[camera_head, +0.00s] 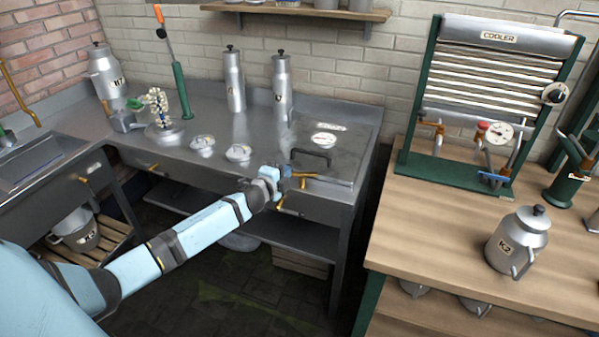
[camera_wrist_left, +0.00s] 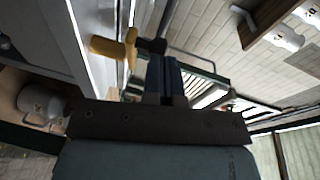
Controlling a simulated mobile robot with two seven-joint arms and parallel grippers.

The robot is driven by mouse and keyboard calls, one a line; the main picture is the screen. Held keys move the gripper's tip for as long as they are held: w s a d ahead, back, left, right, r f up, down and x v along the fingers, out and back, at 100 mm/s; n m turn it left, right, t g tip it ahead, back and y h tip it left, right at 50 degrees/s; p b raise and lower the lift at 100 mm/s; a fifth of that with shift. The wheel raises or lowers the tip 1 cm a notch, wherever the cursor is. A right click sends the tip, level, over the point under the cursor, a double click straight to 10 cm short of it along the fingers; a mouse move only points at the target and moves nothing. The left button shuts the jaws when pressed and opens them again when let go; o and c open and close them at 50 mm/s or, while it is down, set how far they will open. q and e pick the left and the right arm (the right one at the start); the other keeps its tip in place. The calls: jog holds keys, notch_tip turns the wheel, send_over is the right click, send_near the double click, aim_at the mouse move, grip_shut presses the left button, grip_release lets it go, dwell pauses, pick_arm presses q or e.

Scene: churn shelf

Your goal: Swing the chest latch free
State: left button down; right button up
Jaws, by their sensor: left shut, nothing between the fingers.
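The chest (camera_head: 335,150) is a metal box with a flat lid at the right end of the steel counter. A dark handle (camera_head: 311,156) is on its lid. A yellow latch (camera_head: 304,174) is at the chest's front edge. My left gripper (camera_head: 284,175) is at the front of the chest, just left of the latch. In the left wrist view the latch (camera_wrist_left: 112,46) is yellow, close to the left of the shut, empty fingers (camera_wrist_left: 165,75). I cannot tell whether they touch it. My right gripper is in neither view.
Two tall metal cans (camera_head: 234,80) stand at the back of the counter, and small round lids (camera_head: 238,153) lie left of the chest. A gap separates the counter from the wooden table (camera_head: 430,225), which carries the cooler (camera_head: 495,75) and a K2 can (camera_head: 517,242).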

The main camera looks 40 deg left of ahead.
pick_arm(q)
jog(key=shift+w+a, duration=0.5)
jog(key=shift+a, duration=0.4)
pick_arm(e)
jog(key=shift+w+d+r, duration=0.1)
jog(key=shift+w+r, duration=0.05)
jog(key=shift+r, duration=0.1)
pick_arm(q)
jog(key=shift+w, duration=0.1)
